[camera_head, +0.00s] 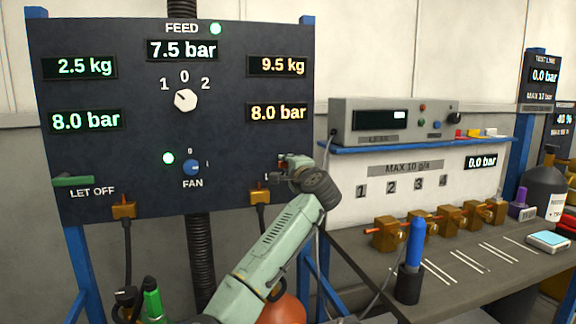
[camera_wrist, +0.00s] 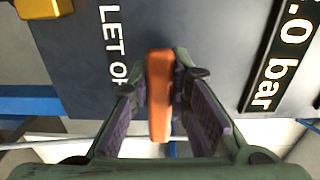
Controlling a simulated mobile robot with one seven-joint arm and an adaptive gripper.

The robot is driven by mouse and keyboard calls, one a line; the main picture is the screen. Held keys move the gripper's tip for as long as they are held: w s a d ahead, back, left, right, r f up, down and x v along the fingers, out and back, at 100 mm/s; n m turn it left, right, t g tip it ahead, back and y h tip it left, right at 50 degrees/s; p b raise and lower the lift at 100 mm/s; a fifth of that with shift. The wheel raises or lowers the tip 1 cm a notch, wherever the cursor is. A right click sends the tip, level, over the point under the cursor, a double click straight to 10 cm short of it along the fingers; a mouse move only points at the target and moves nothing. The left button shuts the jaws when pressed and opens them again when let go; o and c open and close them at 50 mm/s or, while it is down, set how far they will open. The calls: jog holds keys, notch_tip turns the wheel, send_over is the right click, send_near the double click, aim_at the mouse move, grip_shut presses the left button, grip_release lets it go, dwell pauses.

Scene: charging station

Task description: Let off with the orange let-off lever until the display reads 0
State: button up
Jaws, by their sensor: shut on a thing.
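The orange let-off lever (camera_wrist: 160,95) stands out from the dark panel between my fingers in the wrist view, beside the LET OFF label. My gripper (camera_wrist: 165,80) is shut on it; in the head view my gripper (camera_head: 284,172) is at the panel's lower right and mostly hides the lever. The orange-lit pressure display (camera_head: 278,113) above it reads 8.0 bar, and the orange-lit weight display (camera_head: 283,66) reads 9.5 kg.
A green lever (camera_head: 73,181) is at the panel's left, below green displays (camera_head: 86,121) reading 2.5 kg and 8.0 bar. The feed display (camera_head: 181,50) reads 7.5 bar. A bench (camera_head: 440,290) with brass blocks and a blue-handled tool (camera_head: 415,245) lies to the right.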

grip_shut()
